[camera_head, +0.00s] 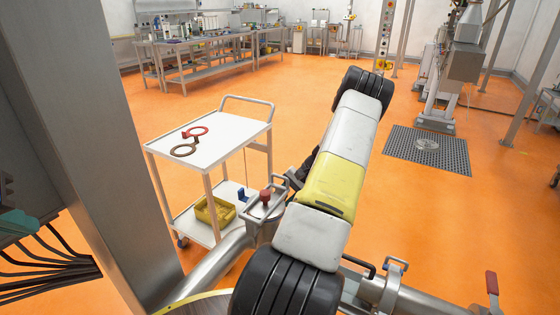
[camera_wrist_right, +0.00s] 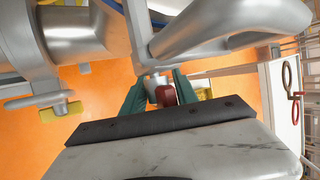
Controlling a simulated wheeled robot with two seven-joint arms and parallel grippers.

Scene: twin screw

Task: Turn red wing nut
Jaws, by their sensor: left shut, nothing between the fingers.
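The red wing nut (camera_head: 265,197) stands on the steel clamp over the pipe, left of my right arm in the head view. In the right wrist view the red wing nut (camera_wrist_right: 166,95) lies between the two green fingers of my right gripper (camera_wrist_right: 160,85). The fingers stand apart, and I see no clear contact on both sides. My right arm hides its own gripper in the head view. The green fingers of my left gripper (camera_head: 18,222) show at the left edge, shut and empty, far from the nut.
A white cart (camera_head: 222,143) carries a red ring (camera_head: 195,131) and a brown ring (camera_head: 184,150), with a yellow bin (camera_head: 215,211) below. Steel pipes and handles surround the clamp closely. A red-handled lever (camera_head: 492,283) stands at the lower right. Orange floor beyond is mostly clear.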

